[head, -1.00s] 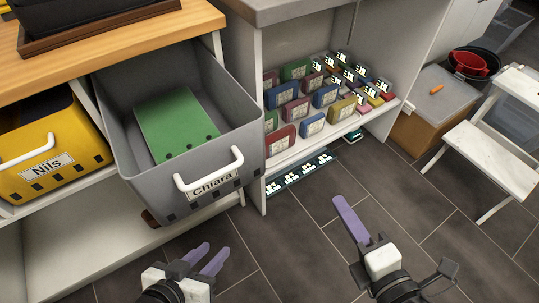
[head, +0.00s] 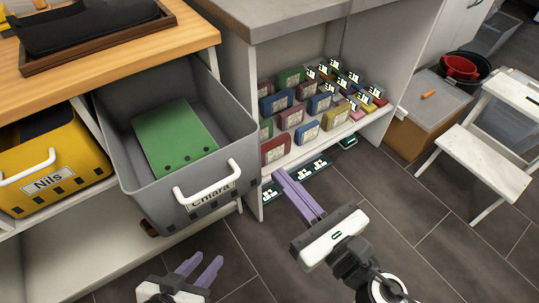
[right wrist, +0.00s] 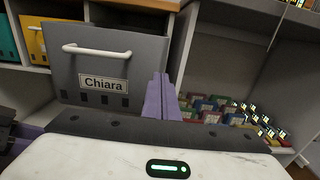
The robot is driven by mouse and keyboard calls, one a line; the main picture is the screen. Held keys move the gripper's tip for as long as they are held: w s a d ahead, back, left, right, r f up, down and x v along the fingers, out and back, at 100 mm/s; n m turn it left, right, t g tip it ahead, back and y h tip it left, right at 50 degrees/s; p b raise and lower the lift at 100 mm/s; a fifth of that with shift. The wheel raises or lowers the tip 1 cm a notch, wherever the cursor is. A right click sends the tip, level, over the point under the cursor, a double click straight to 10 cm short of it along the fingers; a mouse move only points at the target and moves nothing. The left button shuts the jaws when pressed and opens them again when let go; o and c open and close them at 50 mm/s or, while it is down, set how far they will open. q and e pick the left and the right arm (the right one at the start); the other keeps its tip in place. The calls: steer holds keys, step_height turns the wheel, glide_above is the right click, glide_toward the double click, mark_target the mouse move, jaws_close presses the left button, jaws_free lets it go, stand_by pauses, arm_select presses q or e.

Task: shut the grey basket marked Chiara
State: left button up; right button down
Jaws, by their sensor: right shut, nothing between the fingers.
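The grey basket (head: 165,205) marked Chiara is pulled out from its shelf, with a white handle (head: 208,187) and a name label on its front. A green box-like thing (head: 172,138) with dark holes lies inside it. In the right wrist view the basket front (right wrist: 112,55) and its label face the camera. My right gripper (head: 281,180) is shut and empty, to the right of the basket front and apart from the handle. It shows in the right wrist view (right wrist: 159,78) as upright purple fingers. My left gripper (head: 203,265) is open and empty, below the basket front.
A yellow basket (head: 55,165) marked Nils sits left of the grey one. An open cabinet (head: 262,40) with rows of coloured packets stands to the right. A white step stool (head: 475,158) and a box (head: 430,110) stand further right. Floor in front is free.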

mark_target(259, 153)
steer(key=shift+x, duration=2.75)
